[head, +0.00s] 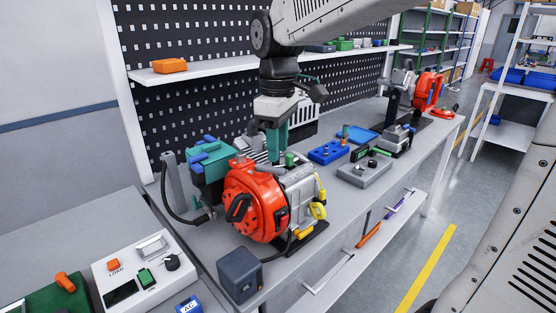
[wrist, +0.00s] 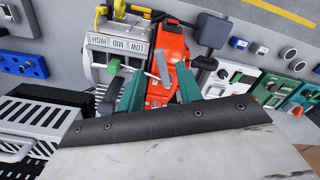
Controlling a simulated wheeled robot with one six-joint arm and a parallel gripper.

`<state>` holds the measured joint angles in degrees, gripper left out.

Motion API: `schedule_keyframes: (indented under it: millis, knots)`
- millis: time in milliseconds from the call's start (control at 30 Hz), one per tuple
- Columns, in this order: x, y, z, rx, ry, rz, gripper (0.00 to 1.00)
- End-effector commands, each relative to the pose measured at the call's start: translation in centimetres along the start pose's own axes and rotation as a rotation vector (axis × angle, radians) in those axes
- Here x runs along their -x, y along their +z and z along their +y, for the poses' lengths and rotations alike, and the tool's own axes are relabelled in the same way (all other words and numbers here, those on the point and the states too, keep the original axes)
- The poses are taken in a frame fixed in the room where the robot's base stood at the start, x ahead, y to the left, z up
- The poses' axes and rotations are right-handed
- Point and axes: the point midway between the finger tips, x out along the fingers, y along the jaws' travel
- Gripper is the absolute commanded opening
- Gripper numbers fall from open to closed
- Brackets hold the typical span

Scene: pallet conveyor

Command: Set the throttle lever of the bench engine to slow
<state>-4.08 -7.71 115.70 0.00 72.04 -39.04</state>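The bench engine (head: 265,200) has a red round housing and a grey body, and stands on the bench. In the wrist view its plate (wrist: 117,44) reads HIGH, MID and LOW. A green knob (wrist: 114,66) sits beside the plate, near MID; I take it as the throttle lever's end. It also shows in the head view (head: 290,159). My gripper (head: 276,156) points down above the engine, just behind the knob. In the wrist view its teal fingers (wrist: 158,88) are apart with nothing held. A grey bar (wrist: 162,68) shows between them; I cannot tell if they touch it.
A teal and blue unit (head: 208,162) stands left of the engine and a dark grey box (head: 240,273) in front. A shelf (head: 220,66) runs behind.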

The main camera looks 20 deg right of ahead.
Motion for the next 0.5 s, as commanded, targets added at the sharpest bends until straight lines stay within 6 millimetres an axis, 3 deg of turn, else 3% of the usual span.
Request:
schedule_keyframes:
  millis: [200,500]
  knots:
    - [-3.1,0.0,0.0,-0.001,-0.001,-0.001,0.35]
    - [-4.1,0.0,0.0,-0.002,0.001,0.001,0.35]
